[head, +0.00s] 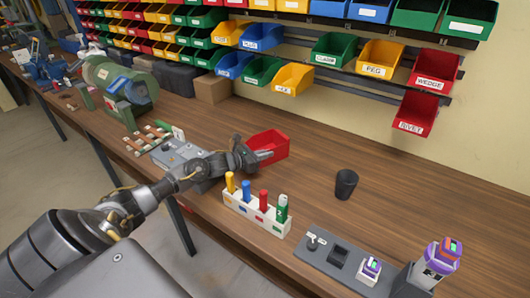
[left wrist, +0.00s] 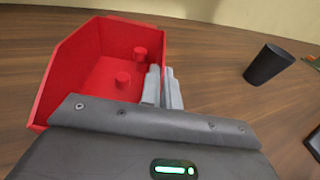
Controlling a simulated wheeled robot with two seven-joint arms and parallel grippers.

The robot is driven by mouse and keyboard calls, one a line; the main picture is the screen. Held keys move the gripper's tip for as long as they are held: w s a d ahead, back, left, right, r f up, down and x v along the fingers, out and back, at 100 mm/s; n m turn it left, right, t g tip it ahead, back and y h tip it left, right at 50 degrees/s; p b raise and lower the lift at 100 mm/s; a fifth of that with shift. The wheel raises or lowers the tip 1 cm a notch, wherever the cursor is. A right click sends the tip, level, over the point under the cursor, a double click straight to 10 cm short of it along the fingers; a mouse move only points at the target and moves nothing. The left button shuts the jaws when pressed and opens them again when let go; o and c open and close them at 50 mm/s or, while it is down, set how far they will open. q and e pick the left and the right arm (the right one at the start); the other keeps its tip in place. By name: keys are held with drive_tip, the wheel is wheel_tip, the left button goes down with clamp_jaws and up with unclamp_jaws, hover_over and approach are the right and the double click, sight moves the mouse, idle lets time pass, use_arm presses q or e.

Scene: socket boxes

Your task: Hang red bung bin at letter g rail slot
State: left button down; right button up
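The red bin (head: 270,146) is on the wooden table, right of my left gripper (head: 247,157). No label shows on this bin. The wall rails (head: 385,47) carry labelled bins at the upper right; I cannot make out a letter g. My right gripper is not in view.
A black cup (head: 346,184) stands right of the bin. A white block (head: 257,214) with coloured pegs and a grey fixture plate (head: 322,255) lie near the front edge. A red RIVET bin (head: 415,115) hangs lowest at right. Bare rail shows between the hung bins.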

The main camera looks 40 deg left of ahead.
use_arm(q)
drive_tip(key=shift+r, duration=0.2)
drive_tip(key=shift+r+p, duration=0.65)
drive_tip(key=shift+r, duration=0.4)
